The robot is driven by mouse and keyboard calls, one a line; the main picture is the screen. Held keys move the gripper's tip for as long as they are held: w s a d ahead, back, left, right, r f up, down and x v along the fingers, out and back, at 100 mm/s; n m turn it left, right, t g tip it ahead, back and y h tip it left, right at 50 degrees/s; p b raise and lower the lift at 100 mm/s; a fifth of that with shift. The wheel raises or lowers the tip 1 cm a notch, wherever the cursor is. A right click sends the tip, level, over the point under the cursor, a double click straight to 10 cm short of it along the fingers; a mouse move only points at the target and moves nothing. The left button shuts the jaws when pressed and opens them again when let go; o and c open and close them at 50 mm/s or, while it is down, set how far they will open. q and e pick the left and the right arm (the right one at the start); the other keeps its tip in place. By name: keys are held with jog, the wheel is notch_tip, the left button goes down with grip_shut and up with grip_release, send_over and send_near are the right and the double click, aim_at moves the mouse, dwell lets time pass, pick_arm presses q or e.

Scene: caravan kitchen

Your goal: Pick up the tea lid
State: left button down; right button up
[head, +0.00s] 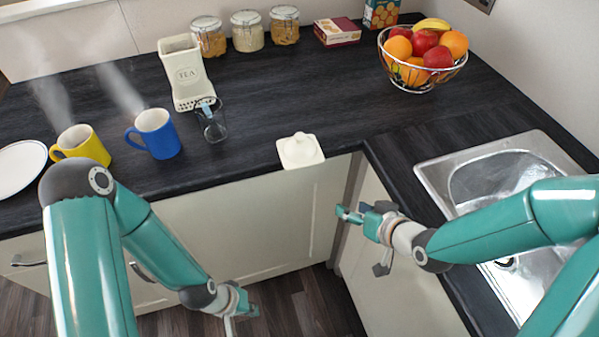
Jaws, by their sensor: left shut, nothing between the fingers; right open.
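The white, square tea lid (300,150) with a small round knob sits at the front edge of the dark counter, near the inner corner. My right gripper (362,238) is open and empty, below and to the right of the lid, in front of the cupboards and apart from the lid. My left gripper (240,315) is shut and empty, low in front of the cupboards, well below the counter; its fingers are partly cut off by the frame's bottom edge.
A fruit bowl (424,78) is at the back right, a metal sink (434,177) at right. The counter behind the lid is clear.

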notch_tip(320, 180, up, 5)
jog(key=w+a+n+t+y+b, duration=0.1)
jog(key=n+t+y+b, duration=0.15)
jog(key=b, duration=0.25)
jog(key=n+t+y+b, duration=0.3)
jog(key=b, duration=0.2)
send_near(304, 138)
jog(key=shift+g, duration=0.25)
jog(key=x, duration=0.2)
jog(key=p+x, duration=0.1)
jog(key=x, duration=0.3)
jog(key=shift+s+a+r, duration=0.25)
jog(key=shift+a, duration=0.1)
jog(key=shift+w+d+p+x, duration=0.15)
jog(key=shift+p+x, duration=0.3)
jog(key=shift+x, duration=0.85)
jog(key=shift+w+d+p+x, duration=0.15)
jog(key=shift+p+x, duration=0.25)
jog(key=shift+x, duration=0.95)
pick_arm(q)
notch_tip(304, 138, down, 10)
jog(key=shift+f, duration=0.2)
pick_arm(e)
jog(key=shift+f, duration=0.2)
grip_shut()
